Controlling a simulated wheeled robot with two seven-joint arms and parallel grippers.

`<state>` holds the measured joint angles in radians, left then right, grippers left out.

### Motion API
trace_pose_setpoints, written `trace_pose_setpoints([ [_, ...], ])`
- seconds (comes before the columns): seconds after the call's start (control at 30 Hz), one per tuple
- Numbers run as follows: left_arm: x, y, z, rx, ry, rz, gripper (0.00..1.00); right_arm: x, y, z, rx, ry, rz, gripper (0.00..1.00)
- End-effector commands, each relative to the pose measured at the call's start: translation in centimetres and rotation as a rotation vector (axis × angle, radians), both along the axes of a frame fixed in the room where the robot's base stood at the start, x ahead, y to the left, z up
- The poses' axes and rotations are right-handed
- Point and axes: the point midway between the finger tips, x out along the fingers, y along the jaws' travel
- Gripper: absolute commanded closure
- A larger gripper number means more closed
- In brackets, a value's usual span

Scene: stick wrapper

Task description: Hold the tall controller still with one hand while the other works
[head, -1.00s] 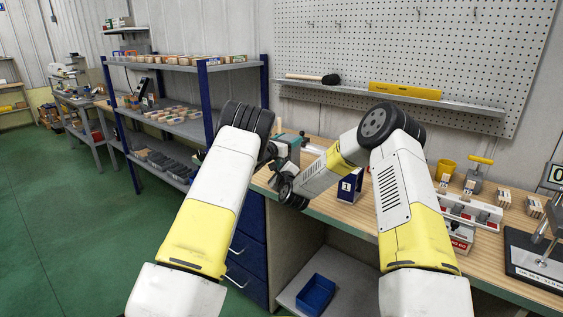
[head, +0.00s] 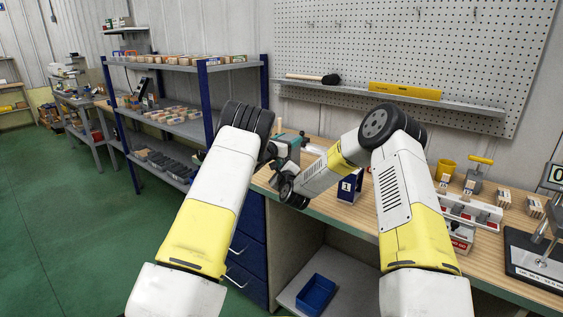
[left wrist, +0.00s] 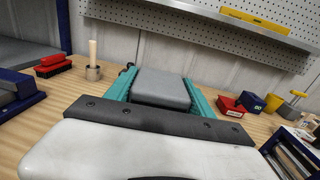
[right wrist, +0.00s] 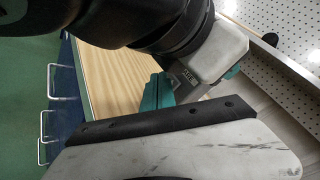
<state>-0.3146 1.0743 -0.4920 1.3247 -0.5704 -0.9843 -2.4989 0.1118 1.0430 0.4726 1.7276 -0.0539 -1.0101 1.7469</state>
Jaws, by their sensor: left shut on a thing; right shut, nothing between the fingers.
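My left gripper (left wrist: 158,84) is shut on a grey block, seemingly the tall controller (left wrist: 162,90), with a teal finger on each side of it in the left wrist view. In the head view the left gripper (head: 286,143) is above the bench's left end, and the controller is mostly hidden by the arms. In the right wrist view a dark grey part with small markings (right wrist: 186,74) shows by the left gripper's white body. My right gripper (right wrist: 158,92) is shut and empty, its teal fingers close to that part. Whether they touch it I cannot tell.
On the wooden bench (head: 330,213) stand a blue block marked 1 (head: 349,186), a yellow cup (head: 445,169) and several small wooden-looking blocks. A pegboard (head: 410,50) with a shelf is behind.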

Motion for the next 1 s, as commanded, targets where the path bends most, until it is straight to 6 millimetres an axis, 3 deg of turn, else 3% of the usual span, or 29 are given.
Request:
trace_pose_setpoints([
  [1.0,0.0,-0.01,0.04,-0.001,-0.001,0.0,1.0,0.86,-0.57,0.0,0.001,0.001,-0.001,1.0],
])
